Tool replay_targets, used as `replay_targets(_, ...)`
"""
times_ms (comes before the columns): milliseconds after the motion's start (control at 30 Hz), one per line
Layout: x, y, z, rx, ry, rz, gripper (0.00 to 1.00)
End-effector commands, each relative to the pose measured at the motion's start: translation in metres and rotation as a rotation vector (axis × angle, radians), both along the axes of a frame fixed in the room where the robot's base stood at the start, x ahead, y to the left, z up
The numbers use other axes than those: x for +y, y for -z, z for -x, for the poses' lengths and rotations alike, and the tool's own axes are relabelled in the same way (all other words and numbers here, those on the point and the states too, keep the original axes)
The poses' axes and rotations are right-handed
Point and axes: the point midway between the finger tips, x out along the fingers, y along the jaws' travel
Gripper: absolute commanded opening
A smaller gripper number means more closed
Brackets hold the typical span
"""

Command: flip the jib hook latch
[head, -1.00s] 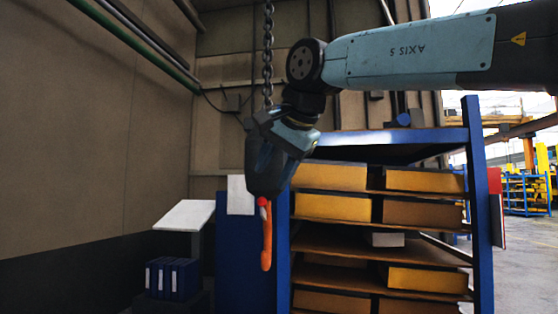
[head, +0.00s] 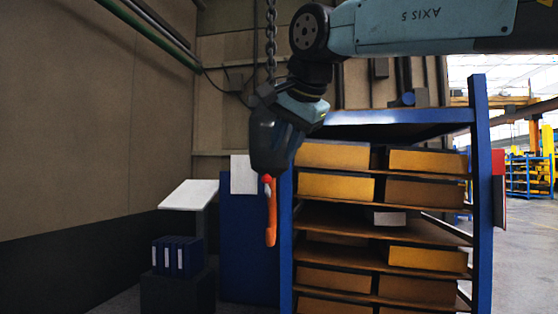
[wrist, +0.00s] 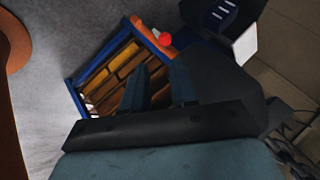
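The orange jib hook (head: 270,215) hangs upright in the head view, in front of the blue cabinet and left of the rack post. My gripper (head: 265,173) points down right above it and covers the hook's upper part. In the wrist view my gripper (wrist: 158,68) has two dark fingers standing apart, with a gap between them. The latch cannot be made out in the head view, nor can contact with the hook.
A chain (head: 270,45) hangs behind my wrist. A blue rack (head: 481,200) with several yellow boxes stands close on the right. A blue cabinet (head: 240,260), a white slanted board (head: 188,194) and blue binders (head: 178,256) are at left. An unclear orange-brown shape (wrist: 12,45) edges the wrist view.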

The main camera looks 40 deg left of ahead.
Motion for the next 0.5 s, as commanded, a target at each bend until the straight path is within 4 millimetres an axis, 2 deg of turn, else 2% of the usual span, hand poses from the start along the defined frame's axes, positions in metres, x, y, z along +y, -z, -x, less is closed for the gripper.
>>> replay_targets(33, 0.000, 0.007, -0.004, -0.021, 0.054, 0.007, 0.22)
replay_targets(100, -0.003, 0.017, -0.015, -0.060, 0.156, 0.005, 0.16)
replay_targets(267, -0.013, 0.031, -0.041, -0.182, 0.394, -0.049, 0.00)
replay_targets(500, -0.032, 0.030, -0.066, -0.383, 0.638, -0.232, 0.00)
